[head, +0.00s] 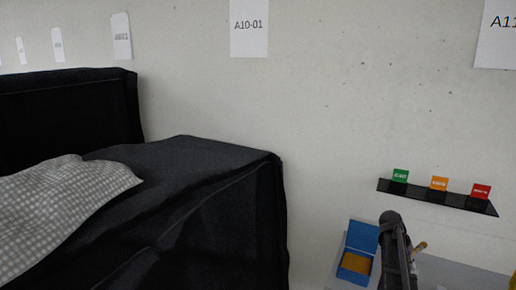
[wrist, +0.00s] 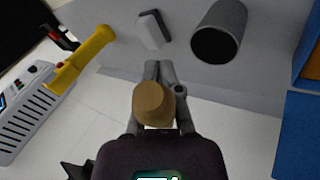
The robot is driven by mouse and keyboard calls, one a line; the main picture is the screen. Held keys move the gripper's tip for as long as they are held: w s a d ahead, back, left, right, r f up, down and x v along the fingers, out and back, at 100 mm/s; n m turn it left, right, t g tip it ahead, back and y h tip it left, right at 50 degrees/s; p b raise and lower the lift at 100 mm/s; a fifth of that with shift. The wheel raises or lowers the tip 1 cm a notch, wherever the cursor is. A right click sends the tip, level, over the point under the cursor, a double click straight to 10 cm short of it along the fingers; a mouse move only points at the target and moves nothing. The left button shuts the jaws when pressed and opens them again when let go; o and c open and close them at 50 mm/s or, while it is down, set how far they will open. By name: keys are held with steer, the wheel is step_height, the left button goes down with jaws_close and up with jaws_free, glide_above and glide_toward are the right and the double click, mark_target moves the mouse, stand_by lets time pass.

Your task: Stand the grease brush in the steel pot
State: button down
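My gripper (wrist: 160,72) is at the middle of the wrist view, its fingers closed around a tan wooden piece (wrist: 152,102). This looks like the handle of the grease brush, seen nearly end-on; its bristles are hidden. In the head view, a tan stick (head: 420,247) shows just right of my dark arm. The steel pot (wrist: 232,18) is a grey cylinder with a dark open mouth, up and right of my fingertips and apart from them in the wrist view. I cannot make out the pot in the head view.
A blue box (head: 361,236) with an orange inside is left of my arm. A yellow-handled tool (wrist: 80,60), a white-and-dark block (wrist: 153,30) and a white device (wrist: 28,115) lie around the gripper. A black-covered cart (head: 220,200) fills the left; a card shelf (head: 455,197) is on the wall.

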steer(key=shift+f, duration=0.15)
steer(key=shift+f+b, duration=2.9)
steer(key=shift+b, duration=0.15)
